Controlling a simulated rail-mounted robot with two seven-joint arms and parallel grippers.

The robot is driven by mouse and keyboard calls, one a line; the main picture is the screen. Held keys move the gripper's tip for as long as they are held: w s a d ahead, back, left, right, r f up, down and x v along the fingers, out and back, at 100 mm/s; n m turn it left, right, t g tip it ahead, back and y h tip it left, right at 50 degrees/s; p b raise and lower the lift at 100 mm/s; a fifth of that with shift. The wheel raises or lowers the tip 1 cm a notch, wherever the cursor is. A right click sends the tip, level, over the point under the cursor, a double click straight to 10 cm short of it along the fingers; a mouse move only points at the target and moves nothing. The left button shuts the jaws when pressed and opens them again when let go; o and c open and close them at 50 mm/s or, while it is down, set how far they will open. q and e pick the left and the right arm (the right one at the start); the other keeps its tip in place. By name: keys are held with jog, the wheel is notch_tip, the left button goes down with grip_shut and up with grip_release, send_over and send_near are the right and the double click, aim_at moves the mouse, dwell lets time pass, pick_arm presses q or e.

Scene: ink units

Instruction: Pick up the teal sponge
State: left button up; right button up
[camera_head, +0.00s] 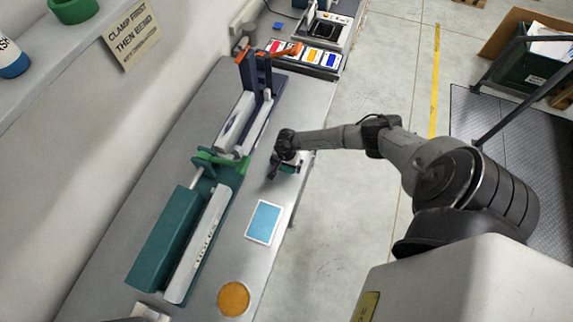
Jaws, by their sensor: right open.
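My right gripper (283,168) is open, with its fingers pointing down over the bench near its right edge. A small teal block (289,169), which looks like the teal sponge, shows at the fingers and is partly hidden by them. I cannot tell whether the fingers touch it. My left gripper is not in view.
A light blue pad with a white border (264,222) and a round orange-brown disc (233,298) lie nearer on the bench. A long clamp-like fixture with a teal block (163,238) runs along the left. A tray of coloured cards (306,55) is at the back.

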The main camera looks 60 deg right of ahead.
jog(key=shift+c, duration=0.8)
jog(key=c, duration=0.6)
jog(key=shift+c, duration=0.2)
jog(key=shift+r, duration=0.4)
notch_tip(320, 180, up, 4)
jog(key=shift+s+f+b, duration=0.15)
jog(key=shift+f+b, duration=0.1)
jog(key=shift+b, duration=0.2)
jog(key=s+a+r, duration=0.1)
jog(key=s+r, duration=0.2)
jog(key=s, duration=0.2)
jog(key=s+a+r+b, duration=0.1)
jog(key=s+r, duration=0.2)
jog(key=s, duration=0.3)
jog(key=shift+a+r, duration=0.3)
